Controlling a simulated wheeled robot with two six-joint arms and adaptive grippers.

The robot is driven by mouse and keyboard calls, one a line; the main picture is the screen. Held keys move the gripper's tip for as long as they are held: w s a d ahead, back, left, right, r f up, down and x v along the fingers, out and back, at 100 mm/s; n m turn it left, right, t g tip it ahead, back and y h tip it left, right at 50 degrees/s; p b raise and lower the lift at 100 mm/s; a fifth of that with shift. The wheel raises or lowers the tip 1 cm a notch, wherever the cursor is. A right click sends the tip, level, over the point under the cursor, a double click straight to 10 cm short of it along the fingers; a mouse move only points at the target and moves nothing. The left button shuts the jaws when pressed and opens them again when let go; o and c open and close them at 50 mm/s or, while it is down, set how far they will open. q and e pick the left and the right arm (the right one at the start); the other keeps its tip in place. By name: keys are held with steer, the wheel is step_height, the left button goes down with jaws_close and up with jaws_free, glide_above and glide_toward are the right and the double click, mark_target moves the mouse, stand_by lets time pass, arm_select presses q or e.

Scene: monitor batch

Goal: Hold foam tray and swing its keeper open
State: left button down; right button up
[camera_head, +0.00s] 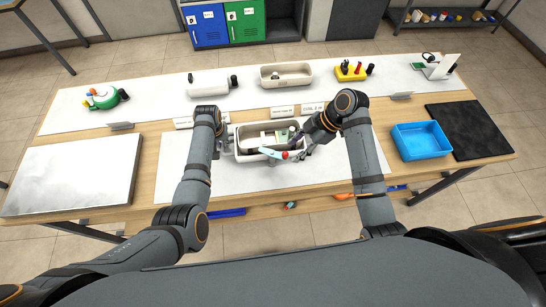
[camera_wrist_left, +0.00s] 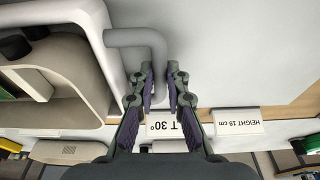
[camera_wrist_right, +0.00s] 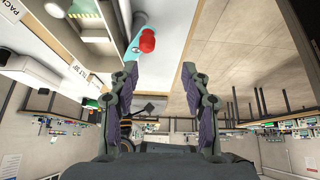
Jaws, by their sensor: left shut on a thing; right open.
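The foam tray (camera_head: 245,157) stands on the pale mat in the middle of the table, its cream rim also at the left of the left wrist view (camera_wrist_left: 80,75). My left gripper (camera_head: 226,141) is shut on the grey side handle (camera_wrist_left: 145,38) of the tray. The keeper (camera_head: 269,153) is a light blue bar with a red knob (camera_head: 285,155) at its right end, lying across the tray's near side. My right gripper (camera_head: 301,143) is open and empty near that end. In the right wrist view the red knob (camera_wrist_right: 147,40) shows ahead of the open fingers (camera_wrist_right: 158,78).
Small label cards (camera_head: 284,110) stand behind the tray. A blue bin (camera_head: 420,141) and a black mat (camera_head: 470,130) are to the right; a white board (camera_head: 75,173) is at left. A beige tray (camera_head: 286,75) and other items line the back.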

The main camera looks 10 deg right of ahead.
mark_target(286, 153)
steer(key=w+d+f+n+h, duration=0.1)
steer(key=w+d+h, duration=0.1)
steer(key=d, duration=0.6)
steer(key=w+d+f+n+h, duration=0.1)
steer(key=d+n+h, duration=0.1)
steer(key=d, duration=0.6)
steer(key=s+d+f+h, duration=0.1)
steer(key=s+d+f, duration=0.1)
steer(key=d, duration=0.3)
steer(key=s+d+f+n+h, duration=0.1)
steer(key=d+f, duration=0.2)
steer(key=d, duration=0.1)
steer(key=s+d+f+g+h, duration=0.1)
steer(key=s+d+f, duration=0.1)
steer(key=d, duration=0.3)
steer(key=shift+s+d+f, duration=0.15)
steer(key=shift+s+d, duration=0.2)
